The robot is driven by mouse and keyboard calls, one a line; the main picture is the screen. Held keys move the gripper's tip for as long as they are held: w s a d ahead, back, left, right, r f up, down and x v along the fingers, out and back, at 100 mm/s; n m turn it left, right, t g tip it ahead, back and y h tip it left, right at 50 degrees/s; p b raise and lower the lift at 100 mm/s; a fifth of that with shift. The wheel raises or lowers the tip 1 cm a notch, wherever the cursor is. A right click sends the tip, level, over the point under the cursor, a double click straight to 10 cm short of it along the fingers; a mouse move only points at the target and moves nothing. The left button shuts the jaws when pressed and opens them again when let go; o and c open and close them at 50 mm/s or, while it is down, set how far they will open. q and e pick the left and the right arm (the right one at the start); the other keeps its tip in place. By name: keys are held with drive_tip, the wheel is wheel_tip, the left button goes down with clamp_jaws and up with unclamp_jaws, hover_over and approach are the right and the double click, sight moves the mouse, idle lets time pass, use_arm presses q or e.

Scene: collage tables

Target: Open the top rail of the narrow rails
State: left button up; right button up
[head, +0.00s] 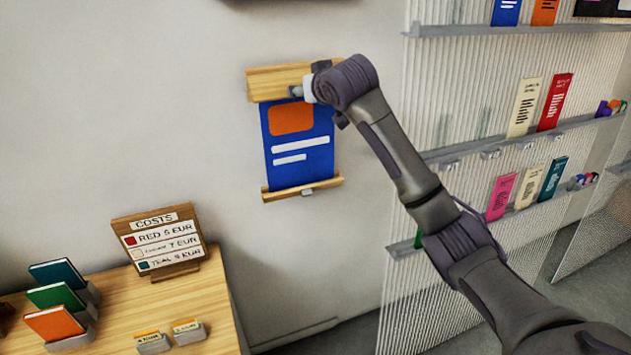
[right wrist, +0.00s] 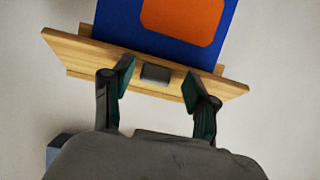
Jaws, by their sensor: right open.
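The narrow rails hang on the wall with a blue poster (head: 299,163) between them, which has an orange block and white bars. The wooden top rail (head: 270,84) is partly hidden by my right arm. The wooden bottom rail (head: 280,193) has a small grey handle (head: 307,192). In the right wrist view the top rail (right wrist: 75,50) lies tilted across the picture, with a grey handle (right wrist: 156,74) at its middle. My right gripper (right wrist: 162,84) is open, its two fingers on either side of this handle with gaps visible. My left gripper is not in view.
A clear ribbed panel with shelves (head: 468,150) holding several cards stands to the right, behind my right arm. A wooden table (head: 215,290) at lower left bears a costs sign (head: 158,240), several coloured books and small card holders. The wall around the rails is bare.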

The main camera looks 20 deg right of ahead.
drive_tip(key=w+f+t+b, duration=0.5)
drive_tip(key=t+b, duration=0.4)
drive_tip(key=b, duration=1.2)
drive_tip(key=b+v, duration=0.4)
drive_tip(key=v, duration=1.1)
drive_tip(key=w+d+f+g, duration=0.1)
drive_tip(key=w+f, duration=0.4)
drive_tip(key=f, duration=0.6)
drive_tip(key=shift+d+g, duration=0.4)
drive_tip(key=shift+g, duration=0.2)
drive_tip(key=shift+f, duration=0.1)
